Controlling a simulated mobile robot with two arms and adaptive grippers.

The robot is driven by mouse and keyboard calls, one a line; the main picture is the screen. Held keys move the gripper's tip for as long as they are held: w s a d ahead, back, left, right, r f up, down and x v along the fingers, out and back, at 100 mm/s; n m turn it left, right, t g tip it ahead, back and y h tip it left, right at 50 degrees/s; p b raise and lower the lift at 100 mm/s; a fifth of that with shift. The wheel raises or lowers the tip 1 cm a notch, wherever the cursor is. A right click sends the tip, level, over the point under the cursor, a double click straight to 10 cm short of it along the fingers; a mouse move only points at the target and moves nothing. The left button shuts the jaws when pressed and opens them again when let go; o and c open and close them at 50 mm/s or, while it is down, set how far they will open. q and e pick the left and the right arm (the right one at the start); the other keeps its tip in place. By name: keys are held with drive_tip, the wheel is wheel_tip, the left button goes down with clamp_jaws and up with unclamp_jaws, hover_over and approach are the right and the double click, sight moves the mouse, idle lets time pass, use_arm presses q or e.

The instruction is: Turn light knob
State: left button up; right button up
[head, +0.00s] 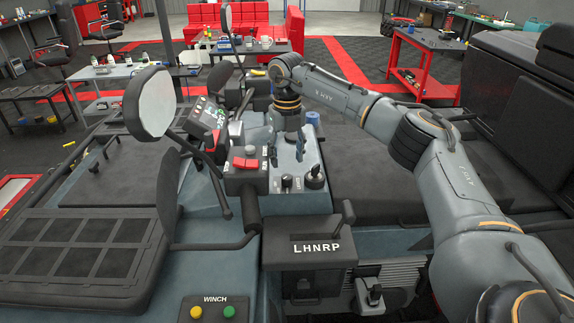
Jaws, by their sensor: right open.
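The control console (315,202) stands in the middle of the head view. A small black knob (286,182) sits on its top, with a larger black knob or stick (315,178) to its right. I cannot read the labels beside them, so I cannot tell which one is the light knob. My right gripper (287,154) points down over the console, just behind the small knob. Its two fingers are apart with nothing seen between them. The gap to the panel is hard to judge. My left gripper is not in view.
A red switch block (245,163) and a tilted display (205,118) lie left of the gripper. A round mirror (150,103) stands at the left.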

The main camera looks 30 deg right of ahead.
sight(287, 176)
wheel_tip(287, 176, up, 6)
idle(0.7)
